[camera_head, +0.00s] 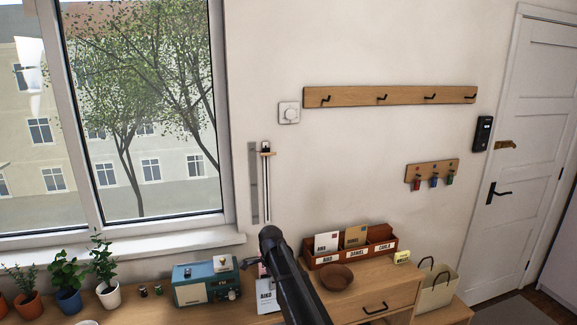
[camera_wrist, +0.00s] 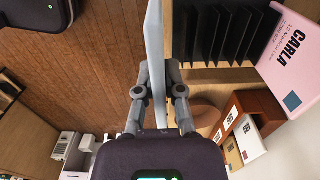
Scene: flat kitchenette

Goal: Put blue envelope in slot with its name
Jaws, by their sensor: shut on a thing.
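In the wrist view my gripper (camera_wrist: 158,72) is shut on a thin pale blue envelope (camera_wrist: 154,45), seen edge-on. In the head view a pale blue envelope (camera_head: 266,296) lettered AIKO shows beside my dark arm; it appears to be the held one. My gripper is mostly hidden there. The reddish-brown letter rack (camera_head: 324,262) stands against the wall with slots labelled AIKO, DANIEL and CARLA. A white envelope (camera_head: 326,242) is at the AIKO slot and a tan one (camera_head: 355,236) at the DANIEL slot. The rack also shows in the wrist view (camera_wrist: 262,106).
A pink CARLA envelope (camera_wrist: 290,70) and a black slatted holder (camera_wrist: 215,35) are right of my gripper. A brown bowl (camera_head: 336,277) sits before the rack. A teal radio (camera_head: 205,283) and potted plants (camera_head: 104,270) stand left. A yellow note (camera_head: 402,256) is right of the rack.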

